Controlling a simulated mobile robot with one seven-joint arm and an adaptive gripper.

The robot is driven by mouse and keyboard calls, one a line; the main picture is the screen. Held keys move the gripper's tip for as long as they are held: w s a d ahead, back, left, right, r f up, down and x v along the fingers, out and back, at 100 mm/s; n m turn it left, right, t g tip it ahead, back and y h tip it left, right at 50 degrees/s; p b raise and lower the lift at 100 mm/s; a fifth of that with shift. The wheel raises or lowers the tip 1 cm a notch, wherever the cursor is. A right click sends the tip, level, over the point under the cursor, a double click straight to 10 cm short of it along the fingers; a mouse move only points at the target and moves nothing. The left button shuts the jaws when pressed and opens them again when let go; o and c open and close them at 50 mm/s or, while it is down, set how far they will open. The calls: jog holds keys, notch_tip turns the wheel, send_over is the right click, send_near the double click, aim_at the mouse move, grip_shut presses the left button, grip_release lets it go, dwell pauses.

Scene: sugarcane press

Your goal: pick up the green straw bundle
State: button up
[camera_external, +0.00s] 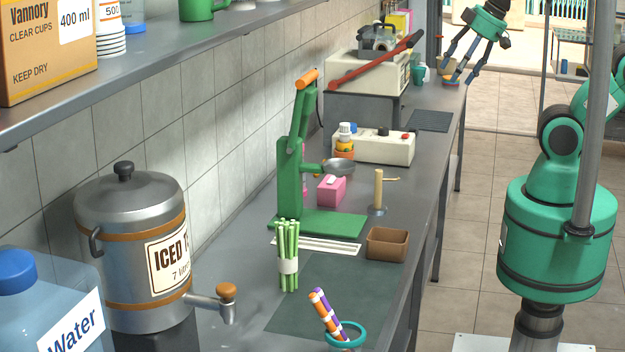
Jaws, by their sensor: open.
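The green straw bundle (288,250) stands upright on the counter, in front of the green press and at the left edge of a dark green mat. A pale band wraps its middle. My gripper (458,80) is at the top right, above the far end of the counter. It is open with its fingers pointing down, well away from the bundle. A small orange-brown object (449,78) shows by the fingers; I cannot tell whether they touch it.
The green press (290,170) stands behind the bundle. A brown box (387,244) and a cup with striped straws (346,336) are to its right. The iced tea dispenser (130,240) is to its left, its tap (224,297) jutting toward the mat (330,290), which is mostly bare.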

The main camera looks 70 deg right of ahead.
jog(key=w+a+g, duration=0.2)
jog(key=w+a, duration=0.4)
jog(key=w, duration=0.7)
jog(key=g+b, duration=0.3)
jog(key=g, duration=0.1)
send_near(285, 221)
jog(key=f, duration=0.6)
jog(key=shift+s+f, duration=0.3)
jog(key=shift+f, duration=0.05)
jog(key=shift+a+f, duration=0.1)
jog(key=shift+f, duration=0.05)
jog(key=shift+f, duration=0.1)
jog(key=shift+f+b, duration=0.8)
jog(key=shift+f, duration=3.4)
